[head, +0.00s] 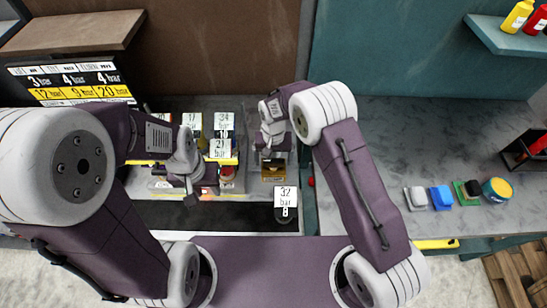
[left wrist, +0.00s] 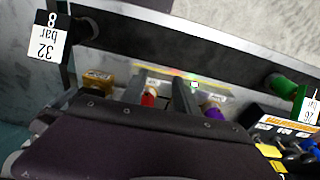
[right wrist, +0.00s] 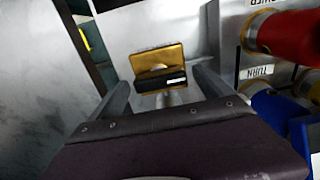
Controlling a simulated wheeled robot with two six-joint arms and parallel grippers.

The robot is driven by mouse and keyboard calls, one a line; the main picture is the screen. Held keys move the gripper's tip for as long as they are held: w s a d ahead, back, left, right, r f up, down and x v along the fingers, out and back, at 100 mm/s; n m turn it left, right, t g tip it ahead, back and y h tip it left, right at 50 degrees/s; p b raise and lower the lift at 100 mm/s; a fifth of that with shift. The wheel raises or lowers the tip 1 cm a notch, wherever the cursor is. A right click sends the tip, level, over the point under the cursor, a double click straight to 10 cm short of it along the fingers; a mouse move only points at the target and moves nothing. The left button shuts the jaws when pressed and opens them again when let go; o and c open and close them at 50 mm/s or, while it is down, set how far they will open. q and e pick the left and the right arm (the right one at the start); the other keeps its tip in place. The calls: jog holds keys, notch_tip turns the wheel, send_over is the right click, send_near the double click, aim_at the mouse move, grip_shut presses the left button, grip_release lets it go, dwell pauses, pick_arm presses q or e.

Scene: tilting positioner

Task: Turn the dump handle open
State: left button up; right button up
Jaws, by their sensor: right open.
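A gold square plate with a black bar handle (right wrist: 160,75) is in the right wrist view, between and beyond my right gripper's fingers. I take this as the dump handle; I can read no such label on it. It also shows in the head view as a gold block (head: 273,168). The bar lies roughly crosswise in the right wrist view. My right gripper (right wrist: 158,90) is open and empty, apart from the handle; in the head view it hangs just behind it (head: 272,140).
A red knob (right wrist: 290,38) and a blue knob (right wrist: 275,108) stand right of the handle in the right wrist view, near a "TURN" label. A "32 bar" sign (head: 286,197) stands in front of the handle. Tags (head: 221,148) crowd the left. The grey counter (head: 435,135) has free room.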

jog(key=shift+s+a+f, duration=0.1)
jog(key=shift+f, duration=0.05)
jog(key=c, duration=1.4)
jog(key=shift+o, duration=0.2)
